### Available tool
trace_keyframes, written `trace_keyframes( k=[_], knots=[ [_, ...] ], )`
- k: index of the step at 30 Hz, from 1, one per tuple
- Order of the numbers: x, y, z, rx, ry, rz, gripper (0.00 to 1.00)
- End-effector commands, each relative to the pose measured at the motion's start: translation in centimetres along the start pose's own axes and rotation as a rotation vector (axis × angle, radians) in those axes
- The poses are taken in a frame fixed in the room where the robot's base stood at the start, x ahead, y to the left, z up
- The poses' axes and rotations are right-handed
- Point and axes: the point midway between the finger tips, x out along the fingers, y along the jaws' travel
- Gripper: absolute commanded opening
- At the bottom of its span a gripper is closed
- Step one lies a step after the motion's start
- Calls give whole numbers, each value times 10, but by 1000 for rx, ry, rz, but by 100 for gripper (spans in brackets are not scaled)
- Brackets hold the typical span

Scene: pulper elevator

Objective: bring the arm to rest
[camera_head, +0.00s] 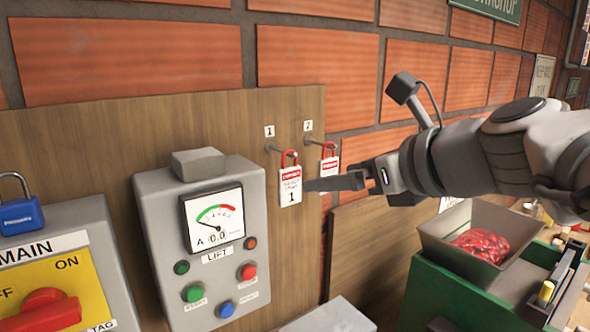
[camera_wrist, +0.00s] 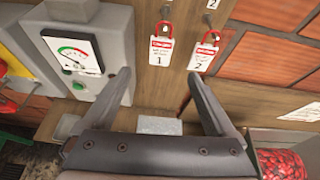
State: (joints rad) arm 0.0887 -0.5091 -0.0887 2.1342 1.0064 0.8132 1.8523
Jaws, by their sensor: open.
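My gripper (camera_head: 335,184) reaches in from the right in the head view, its fingers pointing left toward the wooden board. In the wrist view my gripper (camera_wrist: 158,88) shows two fingers spread apart with nothing between them. A red padlock with white tag 1 (camera_head: 290,185) hangs on hook 1, just beyond the fingertips in the head view; whether they touch it I cannot tell. It also shows in the wrist view (camera_wrist: 160,48). A second red padlock with tag 2 (camera_head: 329,165) hangs on hook 2, partly hidden by the gripper in the head view and clearer in the wrist view (camera_wrist: 203,57).
A grey LIFT control box (camera_head: 212,270) with a gauge stands left of the tags. A MAIN switch box (camera_head: 90,270) with a blue padlock (camera_head: 20,216) is at far left. A grey bin (camera_head: 440,232) holding red items sits below my arm, by a green cabinet (camera_head: 480,295).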

Motion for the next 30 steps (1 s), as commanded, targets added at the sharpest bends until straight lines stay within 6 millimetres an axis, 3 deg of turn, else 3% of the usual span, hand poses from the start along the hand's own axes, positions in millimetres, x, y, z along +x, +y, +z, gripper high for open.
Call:
trace_keyframes(
  k=[5, 14, 24, 30],
  knots=[
    [0, 13, -32, -303, 96, 23, 91],
    [-10, 33, -107, -1044, 310, 159, 91],
    [-34, 39, -185, -1864, 496, 475, 91],
    [-50, 36, -220, -2259, 554, 714, 91]
  ],
)
